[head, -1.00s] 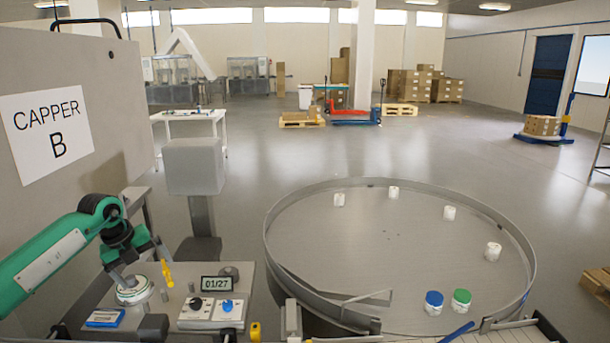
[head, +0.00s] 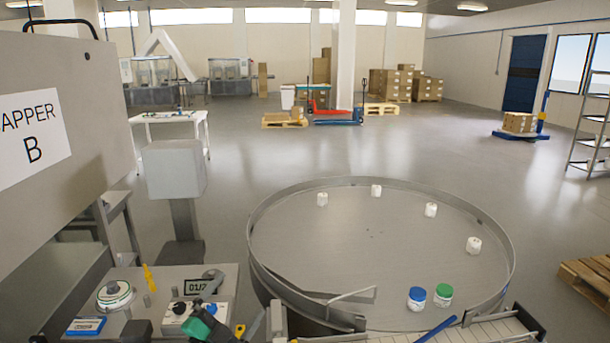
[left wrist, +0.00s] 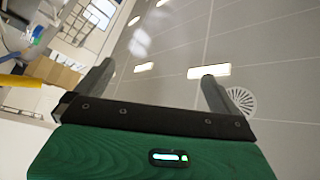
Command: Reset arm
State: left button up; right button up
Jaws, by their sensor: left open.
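My left gripper (head: 235,303) shows at the bottom of the head view, in front of the control panel, with its green body and dark palm low in the picture. Its fingers point up and partly cover the small counter display (head: 195,286). In the left wrist view the two grey fingers (left wrist: 155,88) stand wide apart with nothing between them. Behind them are the ceiling and its lights. My right gripper is not in view.
The capper B housing (head: 60,120) stands at the left. A round turntable (head: 350,255) with a raised rim carries several white jars, one blue-lidded jar (head: 417,298) and one green-lidded jar (head: 443,294). A grey box on a post (head: 173,170) stands behind the panel.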

pick_arm(q)
jog(key=s+a+f+n+g+y, duration=0.5)
jog(key=s+a+f+n+y, duration=0.3)
jog(key=s+f+n+y, duration=0.5)
jog(key=s+f+g+h, duration=0.1)
jog(key=s+f+g, duration=0.2)
jog(key=s, duration=0.4)
jog(key=s+f+n+g+h, duration=0.1)
jog(key=s+f+g, duration=0.3)
jog(key=s, duration=0.3)
jog(key=s+f+g+h, duration=0.2)
jog(key=s+f+g, duration=0.1)
jog(key=s, duration=0.4)
notch_tip(320, 180, down, 36)
jog(key=s+g+b, duration=0.1)
jog(key=g+b, duration=0.1)
jog(key=b, duration=0.2)
jog(key=s+a+f+b, duration=0.2)
jog(key=s+f, duration=0.7)
jog(key=f, duration=0.2)
jog(key=s+a+f+b, duration=0.1)
jog(key=s+f+b, duration=0.1)
jog(key=s+f, duration=0.8)
notch_tip(320, 180, down, 2)
jog(key=shift+s+a+g+y, duration=0.15)
jog(key=shift+a+g+y, duration=0.15)
jog(key=shift+a+g, duration=0.1)
